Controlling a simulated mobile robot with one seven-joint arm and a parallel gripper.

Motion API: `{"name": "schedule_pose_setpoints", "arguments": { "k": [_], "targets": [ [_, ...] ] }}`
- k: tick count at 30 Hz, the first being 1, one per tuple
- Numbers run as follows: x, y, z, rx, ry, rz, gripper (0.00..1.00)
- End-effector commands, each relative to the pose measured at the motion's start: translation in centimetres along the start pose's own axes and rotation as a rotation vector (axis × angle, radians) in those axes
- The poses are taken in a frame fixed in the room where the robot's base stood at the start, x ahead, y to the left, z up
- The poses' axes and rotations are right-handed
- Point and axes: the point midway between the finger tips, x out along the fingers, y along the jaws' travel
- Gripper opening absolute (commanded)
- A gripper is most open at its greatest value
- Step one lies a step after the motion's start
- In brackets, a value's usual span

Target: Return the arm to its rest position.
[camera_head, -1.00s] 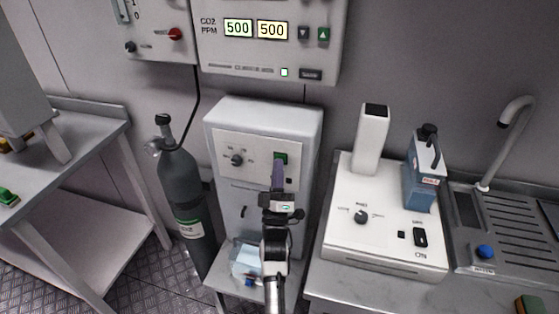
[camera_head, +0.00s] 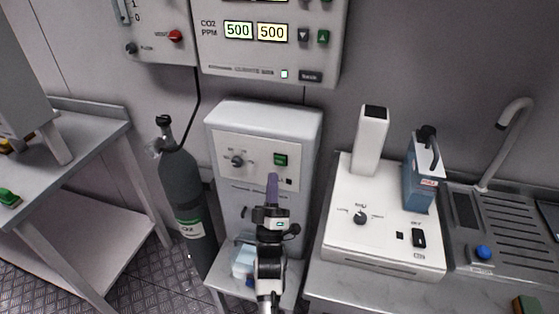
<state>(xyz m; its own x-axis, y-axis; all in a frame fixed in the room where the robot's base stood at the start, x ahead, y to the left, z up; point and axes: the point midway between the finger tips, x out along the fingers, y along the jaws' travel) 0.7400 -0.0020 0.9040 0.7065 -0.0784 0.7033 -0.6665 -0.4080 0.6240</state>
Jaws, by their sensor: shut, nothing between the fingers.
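My gripper (camera_head: 272,181) is in the lower middle of the head view, with its purple fingers together and nothing visible between them. It is in front of the grey-white cabinet (camera_head: 232,119), and its fingertips show just below the green switch (camera_head: 281,160). It looks apart from the switch, though depth is hard to judge. My arm reaches up from the bottom edge and hides part of the cabinet's lower front.
A dark gas cylinder (camera_head: 185,194) stands left of the cabinet. To the right are a white device (camera_head: 387,237), a blue handled unit (camera_head: 419,177) and a sink with a tap (camera_head: 514,112). A CO2 panel (camera_head: 264,56) hangs above. A grey table (camera_head: 88,118) is at left.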

Motion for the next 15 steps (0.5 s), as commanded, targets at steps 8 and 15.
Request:
{"name": "schedule_pose_setpoints", "arguments": {
  "k": [8, 15],
  "targets": [
    [-1.2, 0.86, -0.89, 0.0, 0.0, -0.001, 0.0],
    [-1.21, 0.86, -0.89, 0.0, 0.0, -0.001, 0.0]
  ]
}}
